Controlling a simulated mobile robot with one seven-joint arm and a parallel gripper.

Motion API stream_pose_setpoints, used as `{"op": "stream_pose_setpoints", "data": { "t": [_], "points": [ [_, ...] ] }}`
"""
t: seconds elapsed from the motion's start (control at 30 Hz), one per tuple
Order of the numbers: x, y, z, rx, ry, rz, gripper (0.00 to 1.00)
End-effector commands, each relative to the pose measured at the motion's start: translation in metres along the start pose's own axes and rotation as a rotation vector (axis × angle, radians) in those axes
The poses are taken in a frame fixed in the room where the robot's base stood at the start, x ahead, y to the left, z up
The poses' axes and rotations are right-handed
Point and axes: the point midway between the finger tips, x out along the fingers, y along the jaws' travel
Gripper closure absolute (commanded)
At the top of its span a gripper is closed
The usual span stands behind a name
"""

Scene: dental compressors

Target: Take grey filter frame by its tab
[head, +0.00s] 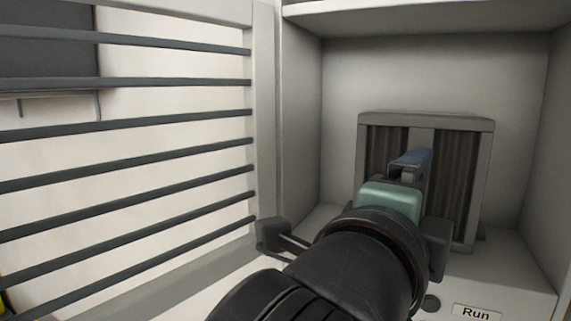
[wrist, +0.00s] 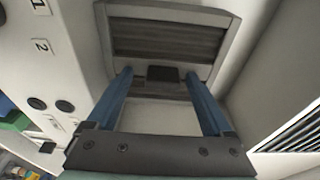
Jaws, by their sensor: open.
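The grey filter frame (head: 425,121) stands upright inside an open light compartment, with dark pleated panels in it. In the wrist view the frame (wrist: 175,14) fills the top of the picture. Its small dark tab (wrist: 162,74) shows on the frame's near bar. My gripper (wrist: 160,77) is open, with one blue finger on each side of the tab and a gap on both sides. I cannot tell whether the fingertips reach as deep as the tab. In the head view my gripper (head: 411,160) is in front of the frame and hides its middle and the tab.
The compartment walls (head: 300,130) stand close on both sides, with a ceiling above. A slatted panel (head: 125,126) is to the left. A "Run" label (head: 478,312) lies at the front edge. The wrist view shows a panel with dark buttons (wrist: 38,103) at left and a vent (wrist: 290,135) at right.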

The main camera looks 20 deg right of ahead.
Motion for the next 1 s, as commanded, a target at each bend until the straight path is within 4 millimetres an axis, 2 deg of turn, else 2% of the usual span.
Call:
{"op": "stream_pose_setpoints", "data": {
  "t": [0.23, 0.7, 1.0],
  "points": [
    [-0.0008, 0.0000, 0.0006, 0.000, -0.001, 0.000, 0.17],
    [-0.0003, 0.0006, 0.0002, 0.000, 0.000, 0.001, 1.00],
    [-0.0004, -0.0003, 0.0002, 0.000, 0.000, -0.001, 1.00]
  ]
}}
